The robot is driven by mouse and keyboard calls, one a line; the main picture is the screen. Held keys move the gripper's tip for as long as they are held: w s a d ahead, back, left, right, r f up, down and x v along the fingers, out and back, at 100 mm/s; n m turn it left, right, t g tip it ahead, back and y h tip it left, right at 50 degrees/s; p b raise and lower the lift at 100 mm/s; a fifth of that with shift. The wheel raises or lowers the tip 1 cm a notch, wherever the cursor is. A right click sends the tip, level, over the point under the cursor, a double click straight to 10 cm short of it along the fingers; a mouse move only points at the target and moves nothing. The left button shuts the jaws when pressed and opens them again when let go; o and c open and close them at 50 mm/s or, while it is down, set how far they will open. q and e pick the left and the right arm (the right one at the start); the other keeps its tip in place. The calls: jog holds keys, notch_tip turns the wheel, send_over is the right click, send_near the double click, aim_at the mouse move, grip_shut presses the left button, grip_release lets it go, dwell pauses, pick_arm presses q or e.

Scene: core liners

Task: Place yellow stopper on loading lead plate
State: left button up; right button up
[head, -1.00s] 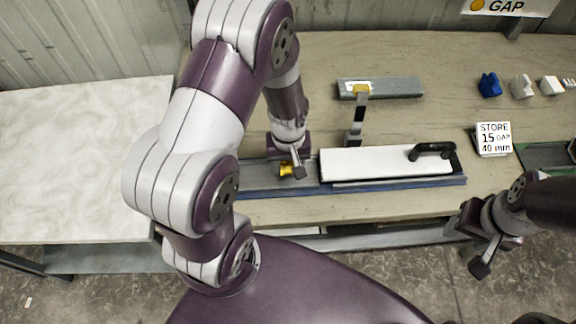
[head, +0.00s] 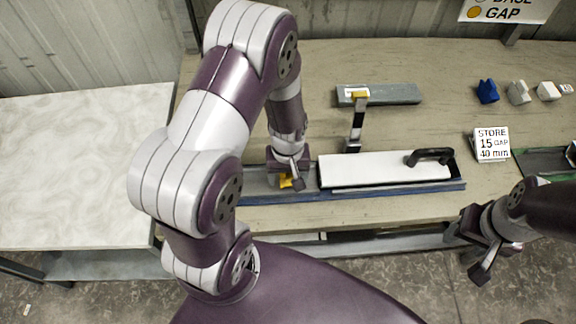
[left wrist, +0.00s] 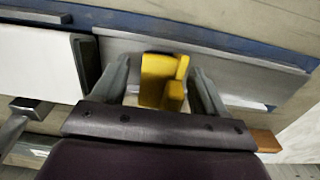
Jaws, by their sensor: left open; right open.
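The yellow stopper (head: 285,181) sits on the grey lead plate (head: 258,183) of the rail, left of the white block. In the left wrist view the yellow stopper (left wrist: 162,80) stands between the two fingers of my left gripper (left wrist: 162,84), with a gap visible at each side. My left gripper (head: 288,184) is open around it and partly hides it in the head view. The grey plate (left wrist: 235,75) also shows in the left wrist view. My right gripper (head: 482,262) is open and empty, off the bench's front edge at the right.
A white block with a black handle (head: 385,169) lies right of the stopper on the same rail. An upright post (head: 357,125) stands behind it. A sign (head: 491,145) and blue (head: 488,91), grey (head: 519,92) and white (head: 549,91) pieces are at the right. A pale table (head: 80,165) is clear.

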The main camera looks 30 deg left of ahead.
aim_at(288, 178)
pick_arm(q)
jog(key=s+d+r+m, duration=0.1)
jog(key=s+r+m, duration=0.1)
jog(key=r, duration=0.5)
jog(key=s+d+r+m+t, duration=0.1)
jog(key=s+r+m, duration=0.1)
jog(key=r+m, duration=0.2)
notch_tip(288, 178, up, 3)
jog(key=shift+s+d+r+m, duration=0.1)
jog(key=shift+s+d+m, duration=0.05)
jog(key=shift+d+m, duration=0.15)
